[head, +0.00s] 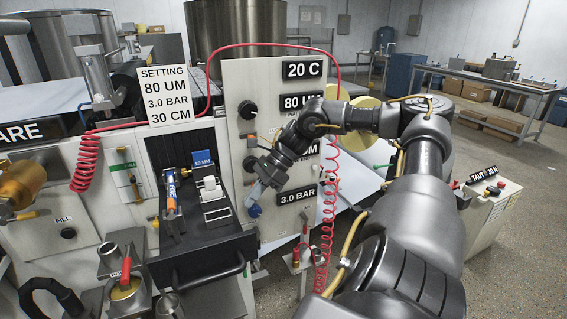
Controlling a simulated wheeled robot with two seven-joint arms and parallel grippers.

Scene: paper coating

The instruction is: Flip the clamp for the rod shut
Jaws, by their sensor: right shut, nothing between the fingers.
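My right gripper (255,193) reaches in from the right, in front of the white control panel (228,95). Its fingers are shut and empty, close to a blue knob (255,211) low on the panel; I cannot tell if they touch it. I cannot make out the clamp for the rod or the rod with certainty; my right arm covers part of the panel and the area behind it. My left gripper is not in view.
A black open drawer (225,246) left of the gripper holds a blue-and-orange tool (171,190) and a white block (209,188). A red coiled hose (325,225) hangs near my right arm. A small control box (493,215) stands at the right.

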